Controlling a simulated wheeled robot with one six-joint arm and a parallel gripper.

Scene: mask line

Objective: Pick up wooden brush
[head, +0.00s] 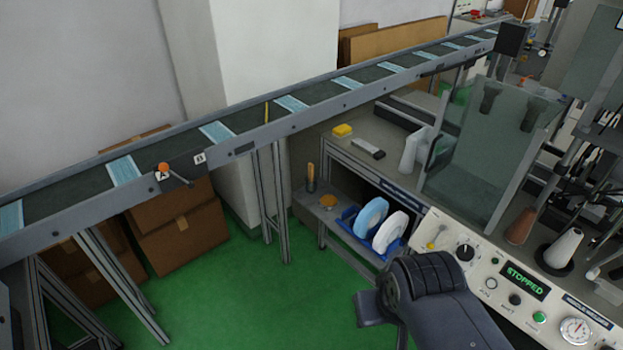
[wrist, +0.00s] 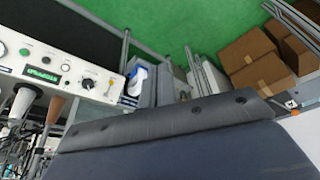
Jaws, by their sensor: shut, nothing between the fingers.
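A wooden-handled piece (head: 311,177), which looks like the wooden brush, stands upright on a lower grey shelf left of the machine bench in the head view. Its lower end sits in or on a small dark base, and I cannot tell which. A round orange-brown item (head: 327,200) lies beside it on the same shelf. I cannot make out the brush in the wrist view. My dark arm shows at the bottom of the head view, well in front of and to the right of the shelf. My gripper's fingers do not show in either view.
Blue and white discs (head: 371,217) stand in a blue rack right of the brush. The control panel (head: 510,275) borders my arm on the right. A conveyor (head: 260,125) with masks runs above on the left, its legs reaching down. Green floor (head: 250,300) is free in front.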

